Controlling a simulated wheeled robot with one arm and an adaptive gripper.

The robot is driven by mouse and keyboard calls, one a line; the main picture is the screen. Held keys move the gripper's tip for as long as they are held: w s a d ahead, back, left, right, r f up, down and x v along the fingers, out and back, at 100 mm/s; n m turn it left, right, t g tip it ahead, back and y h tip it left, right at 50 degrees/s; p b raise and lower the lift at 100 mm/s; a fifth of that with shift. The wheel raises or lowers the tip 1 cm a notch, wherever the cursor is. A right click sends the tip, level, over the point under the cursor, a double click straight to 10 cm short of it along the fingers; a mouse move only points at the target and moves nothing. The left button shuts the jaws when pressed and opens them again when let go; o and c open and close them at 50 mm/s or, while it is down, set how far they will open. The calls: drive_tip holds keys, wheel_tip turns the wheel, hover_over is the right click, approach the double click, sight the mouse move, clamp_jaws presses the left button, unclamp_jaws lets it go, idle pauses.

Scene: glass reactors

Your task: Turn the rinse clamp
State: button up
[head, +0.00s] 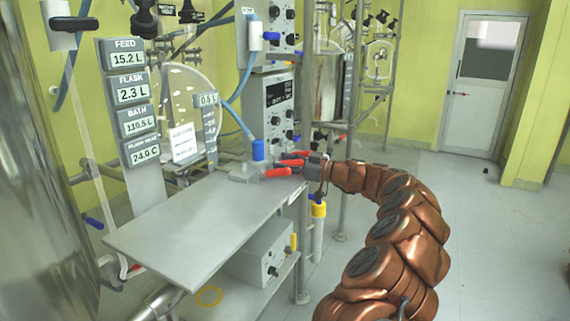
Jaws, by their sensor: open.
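My gripper (284,166) has red fingers and is at the back right corner of the grey shelf, pointing left. Its fingers are spread and nothing shows between them. A blue fitting (258,150) stands upright just left of the fingertips, on a pale block (243,173), and a blue hose (236,117) runs down towards it. No label names the rinse clamp, so I cannot tell for sure whether this fitting is it. Whether the fingers touch the fitting or block is too small to tell.
The grey shelf (185,225) is bare in front. A control unit (273,105) stands behind my gripper, and a metal post (303,235) rises beside it. Glass vessels and a display column (132,100) stand left. A grey box (262,255) sits below. Open floor lies right, towards a door (487,85).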

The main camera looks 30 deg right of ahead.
drive_tip(key=shift+c, duration=0.5)
clamp_jaws()
